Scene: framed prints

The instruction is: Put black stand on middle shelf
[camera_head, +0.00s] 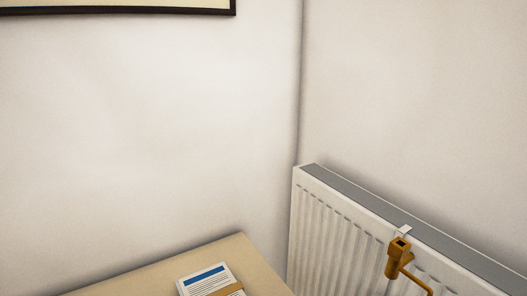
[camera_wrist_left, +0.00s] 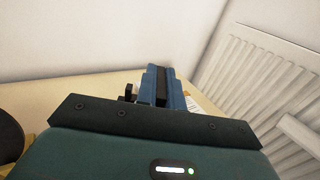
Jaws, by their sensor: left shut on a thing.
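My left gripper (camera_wrist_left: 160,84) shows in the left wrist view, with blue fingers reaching out over a pale wooden tabletop (camera_wrist_left: 85,92). It is shut on a black thing (camera_wrist_left: 128,93), of which only a small part shows beside the fingers. I cannot tell its full shape or whether it is the black stand, because the gripper body covers most of it. Neither gripper shows in the head view. No shelf is seen in either view.
The tabletop corner (camera_head: 150,275) carries a banded stack of printed paper (camera_head: 207,279). A white radiator (camera_head: 335,220) stands right of it, with an orange-brown fitting (camera_head: 398,262) at its top. A dark-framed print (camera_head: 120,9) hangs above. A dark rounded thing (camera_wrist_left: 9,135) is at the left wrist view's edge.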

